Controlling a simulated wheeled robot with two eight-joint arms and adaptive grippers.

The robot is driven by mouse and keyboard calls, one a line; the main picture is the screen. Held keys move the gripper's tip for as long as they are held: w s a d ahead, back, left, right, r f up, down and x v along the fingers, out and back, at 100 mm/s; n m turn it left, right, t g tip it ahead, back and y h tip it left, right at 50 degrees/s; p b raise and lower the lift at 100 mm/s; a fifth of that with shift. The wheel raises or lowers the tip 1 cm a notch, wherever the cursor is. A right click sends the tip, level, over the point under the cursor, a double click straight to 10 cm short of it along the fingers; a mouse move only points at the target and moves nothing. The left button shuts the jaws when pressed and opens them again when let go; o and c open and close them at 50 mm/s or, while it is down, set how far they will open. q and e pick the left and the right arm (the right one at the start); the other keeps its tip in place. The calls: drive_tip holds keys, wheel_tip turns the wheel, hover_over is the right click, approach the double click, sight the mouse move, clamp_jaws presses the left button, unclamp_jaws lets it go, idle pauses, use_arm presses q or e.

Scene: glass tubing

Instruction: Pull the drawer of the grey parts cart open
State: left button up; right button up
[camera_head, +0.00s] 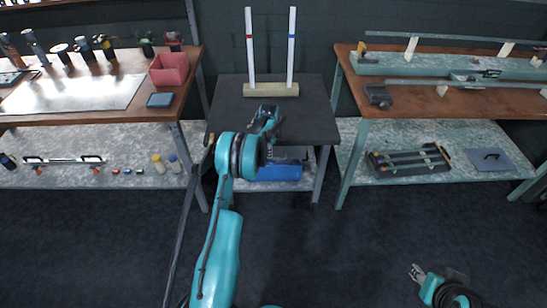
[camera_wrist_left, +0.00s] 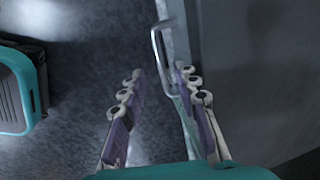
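The parts cart (camera_head: 228,122) stands in the middle of the head view, with a dark grey top. My left arm crosses in front of it and hides most of its front. In the left wrist view a bent metal handle (camera_wrist_left: 155,55) stands out from a light grey front edge (camera_wrist_left: 177,35). My left gripper (camera_wrist_left: 158,88) is open and empty. The handle lies just beyond its fingertips, between the lines of the two fingers, apart from them. In the head view the left gripper (camera_head: 267,118) is at the cart's front edge. My right gripper (camera_head: 417,272) hangs low at the lower right, far from the cart.
A wooden block (camera_head: 270,90) holding two upright white tubes stands on the cart. A blue object (camera_head: 280,172) is on its lower shelf. Workbenches stand left (camera_head: 140,110) and right (camera_head: 440,107), close to the cart. The dark floor (camera_head: 330,250) in front is clear.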

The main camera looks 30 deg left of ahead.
use_arm(q)
drive_tip(key=f, duration=0.1)
drive_tip(key=f+b, duration=0.1)
drive_tip(key=f, duration=0.1)
drive_tip(key=w+f, duration=0.1)
drive_tip(key=f, duration=0.1)
drive_tip(key=shift+a+f+b, duration=0.2)
drive_tip(key=shift+a+b, duration=0.1)
drive_tip(key=shift+b, duration=0.1)
drive_tip(key=shift+s, duration=0.1)
clamp_jaws()
